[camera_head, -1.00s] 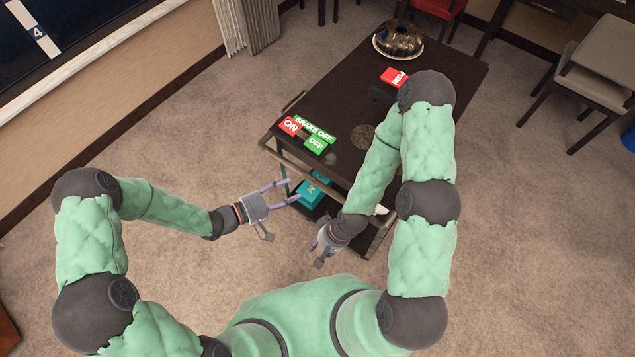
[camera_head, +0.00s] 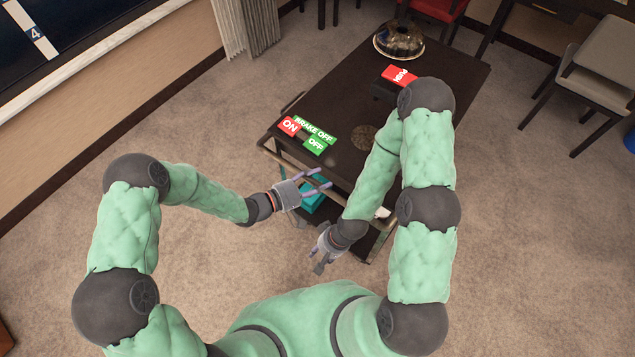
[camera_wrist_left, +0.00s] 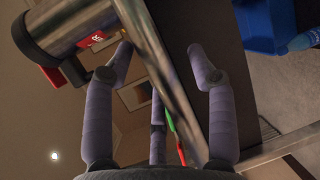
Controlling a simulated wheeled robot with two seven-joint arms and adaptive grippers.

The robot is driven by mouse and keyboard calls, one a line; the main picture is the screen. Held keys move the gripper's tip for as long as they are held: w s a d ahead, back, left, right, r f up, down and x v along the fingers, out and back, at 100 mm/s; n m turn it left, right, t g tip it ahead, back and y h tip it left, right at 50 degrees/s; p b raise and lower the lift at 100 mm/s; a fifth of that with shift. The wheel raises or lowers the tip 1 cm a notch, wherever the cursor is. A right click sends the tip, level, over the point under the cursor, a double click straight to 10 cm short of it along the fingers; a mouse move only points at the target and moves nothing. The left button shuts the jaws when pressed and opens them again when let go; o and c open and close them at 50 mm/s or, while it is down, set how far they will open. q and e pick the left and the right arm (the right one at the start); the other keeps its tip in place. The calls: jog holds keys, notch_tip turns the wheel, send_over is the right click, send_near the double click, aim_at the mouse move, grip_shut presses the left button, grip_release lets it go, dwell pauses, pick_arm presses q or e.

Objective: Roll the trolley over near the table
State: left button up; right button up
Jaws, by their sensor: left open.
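The trolley (camera_head: 345,95) is dark brown with a metal handle rail (camera_head: 330,178) along its near end; the rail also shows in the left wrist view (camera_wrist_left: 165,75). Brake labels (camera_head: 312,135) reading ON and OFF lie near its left corner. My left gripper (camera_head: 324,179) is open at the near end of the trolley, its fingers reaching over the rail. In the left wrist view the rail runs diagonally between the spread fingers (camera_wrist_left: 163,70); contact is unclear. My right gripper (camera_head: 318,262) hangs low in front of the trolley's near right corner, its fingers partly hidden.
A domed cake (camera_head: 399,40) stands at the trolley's far end, near a red PUSH label (camera_head: 399,76). Teal items (camera_head: 312,201) lie on the lower shelf. A dark table (camera_head: 545,12) and a grey chair (camera_head: 600,65) stand at the back right.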

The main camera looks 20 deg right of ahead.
pick_arm(q)
grip_shut()
jog(key=shift+w+d, duration=0.1)
